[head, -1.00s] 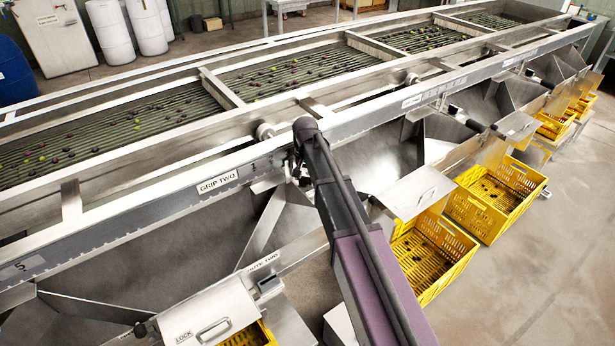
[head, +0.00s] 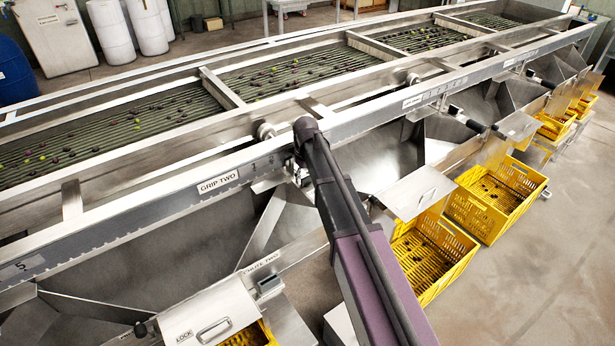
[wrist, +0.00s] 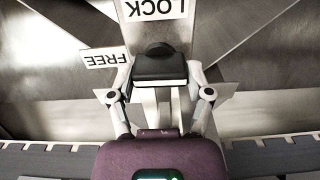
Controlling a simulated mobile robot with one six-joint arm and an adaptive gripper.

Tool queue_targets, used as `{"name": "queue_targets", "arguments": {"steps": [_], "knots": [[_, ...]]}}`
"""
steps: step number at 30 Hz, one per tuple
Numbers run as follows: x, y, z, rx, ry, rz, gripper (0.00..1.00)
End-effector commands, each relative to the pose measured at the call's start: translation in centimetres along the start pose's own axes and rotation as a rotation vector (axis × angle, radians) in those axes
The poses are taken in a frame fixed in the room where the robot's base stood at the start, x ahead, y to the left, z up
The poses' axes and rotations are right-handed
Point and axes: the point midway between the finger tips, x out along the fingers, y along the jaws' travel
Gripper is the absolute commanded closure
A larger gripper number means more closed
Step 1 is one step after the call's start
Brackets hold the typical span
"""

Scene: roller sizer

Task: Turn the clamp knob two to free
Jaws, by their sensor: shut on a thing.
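The clamp knob (wrist: 160,66) is a black knob in the middle of the wrist view, in front of steel panels. My gripper (wrist: 161,86) has one finger on each side of it and is shut on it. An upside-down LOCK label (wrist: 153,9) shows just above the knob in that view. An upside-down FREE label (wrist: 104,58) is at the knob's upper left. In the head view my arm comes up to the sizer's front rail, right of the GRIP TWO label (head: 218,183), and hides the knob.
The long steel rail (head: 370,112) runs diagonally across the head view. Below it are steel chutes, a hinged flap (head: 417,192) and yellow crates (head: 497,198). A toothed grey strip (wrist: 270,152) crosses the bottom of the wrist view. Open floor (head: 540,290) lies at the right.

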Motion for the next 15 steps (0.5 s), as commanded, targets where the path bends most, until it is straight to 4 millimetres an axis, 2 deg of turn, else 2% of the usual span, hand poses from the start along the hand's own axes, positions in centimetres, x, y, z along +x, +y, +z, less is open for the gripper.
{"name": "queue_targets", "arguments": {"steps": [15], "knots": [[0.03,0.09,0.16,-0.039,-0.003,0.002,0.82]]}}
